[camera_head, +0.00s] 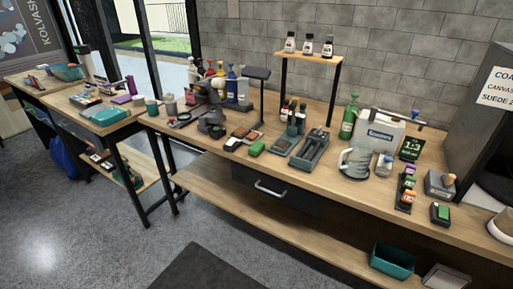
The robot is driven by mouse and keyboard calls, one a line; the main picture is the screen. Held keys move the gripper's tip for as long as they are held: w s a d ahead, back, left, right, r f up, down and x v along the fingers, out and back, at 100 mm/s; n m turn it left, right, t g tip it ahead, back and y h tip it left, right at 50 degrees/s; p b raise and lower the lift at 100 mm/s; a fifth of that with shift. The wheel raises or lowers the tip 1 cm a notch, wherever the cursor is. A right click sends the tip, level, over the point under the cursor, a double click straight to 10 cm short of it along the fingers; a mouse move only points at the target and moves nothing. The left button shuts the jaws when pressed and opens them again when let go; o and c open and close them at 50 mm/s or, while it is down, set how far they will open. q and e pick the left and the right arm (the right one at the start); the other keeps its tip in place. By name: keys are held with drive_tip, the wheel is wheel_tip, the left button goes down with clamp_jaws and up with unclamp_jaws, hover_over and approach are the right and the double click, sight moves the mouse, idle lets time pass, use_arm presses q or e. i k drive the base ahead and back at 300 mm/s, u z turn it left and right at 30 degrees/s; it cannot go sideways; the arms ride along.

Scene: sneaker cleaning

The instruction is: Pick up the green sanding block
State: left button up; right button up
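A small green block (257,148) lies flat near the front edge of the long wooden workbench (345,190), left of the middle of the bench. It looks like the green sanding block. A dark block with a light patch (232,144) and a brown block (241,132) lie just to its left. Another green piece (442,211) sits on a small dark base near the right end of the bench; I cannot tell what it is. Neither of my grippers is in view.
A grey tray (309,152) with tools stands right of the green block. A black stand (256,73) rises behind it. Floor before the bench is open, with a dark mat (205,270).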

sight(255, 149)
drive_tip(key=u, duration=1.5)
drive_tip(key=i, duration=2.75)
drive_tip(key=z, duration=1.35)
